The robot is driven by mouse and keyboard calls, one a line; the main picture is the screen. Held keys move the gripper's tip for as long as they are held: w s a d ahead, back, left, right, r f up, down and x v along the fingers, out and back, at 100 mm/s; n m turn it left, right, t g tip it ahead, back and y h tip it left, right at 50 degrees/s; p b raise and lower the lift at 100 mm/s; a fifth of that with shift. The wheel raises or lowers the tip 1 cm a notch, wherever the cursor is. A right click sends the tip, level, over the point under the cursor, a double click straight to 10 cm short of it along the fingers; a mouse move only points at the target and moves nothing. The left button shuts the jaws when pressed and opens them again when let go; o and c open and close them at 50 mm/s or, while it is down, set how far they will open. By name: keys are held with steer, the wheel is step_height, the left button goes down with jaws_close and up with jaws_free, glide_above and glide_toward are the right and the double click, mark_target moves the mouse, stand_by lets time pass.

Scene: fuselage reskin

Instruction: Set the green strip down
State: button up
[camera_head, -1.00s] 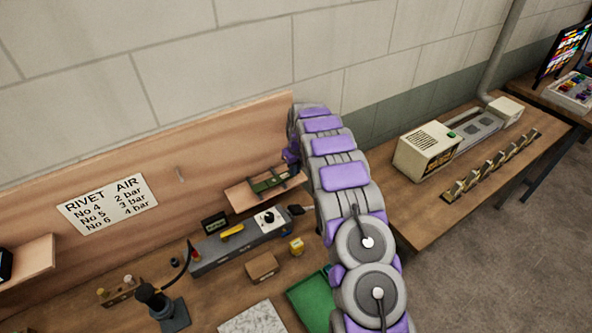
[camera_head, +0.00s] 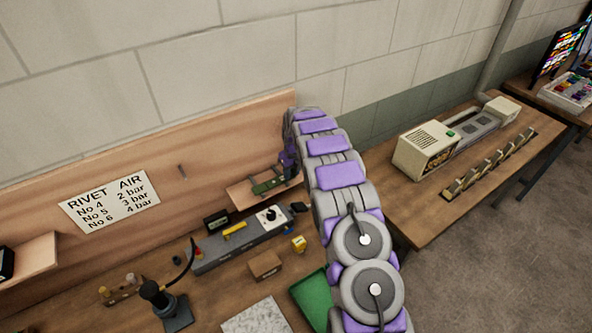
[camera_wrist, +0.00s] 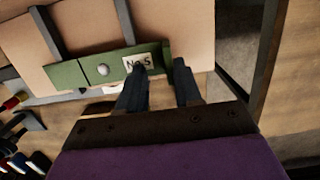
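The green strip (camera_head: 269,186) lies on a small wooden shelf (camera_head: 240,195) on the back board in the head view. In the wrist view the green strip (camera_wrist: 88,72) carries a pale "No 5" label and a round light stud, and runs across dark bars. My gripper (camera_wrist: 160,70) is at the strip's right, labelled end. Its two dark fingers stand apart with a gap between them, and the strip's end shows between the tips. I cannot tell whether a finger touches it. In the head view my arm hides most of the gripper.
Below the shelf are a grey device with a dial (camera_head: 240,241), a small brown box (camera_head: 265,265), a yellow block (camera_head: 299,243) and a green tray (camera_head: 313,298). A rivet pressure sign (camera_head: 108,201) hangs on the board. A second bench (camera_head: 425,218) with a beige machine stands right.

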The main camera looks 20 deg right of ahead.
steer(key=shift+a+r, duration=0.1)
steer(key=shift+a, duration=0.45)
steer(key=shift+d, duration=0.35)
steer(key=d+r, duration=0.2)
steer(key=r, duration=0.1)
steer(key=shift+s+r, duration=1.25)
steer(key=shift+r, duration=3.75)
steer(key=s+a+r+n+g, duration=0.1)
steer(key=s+a+r+n, duration=0.75)
steer(key=s, duration=0.25)
steer(key=s+a+n+g, duration=0.1)
steer(key=s+a+n, duration=0.1)
steer(key=s+n, duration=0.6)
steer(key=s+a+r+n, duration=0.1)
steer(key=s+n, duration=0.8)
steer(key=s, duration=1.1)
steer(key=s+a+r+n+g, duration=0.1)
steer(key=s+a+n, duration=0.3)
steer(key=s+n, duration=0.4)
steer(key=s, duration=0.6)
steer(key=shift+g+b, duration=0.3)
steer(key=shift+b, duration=0.1)
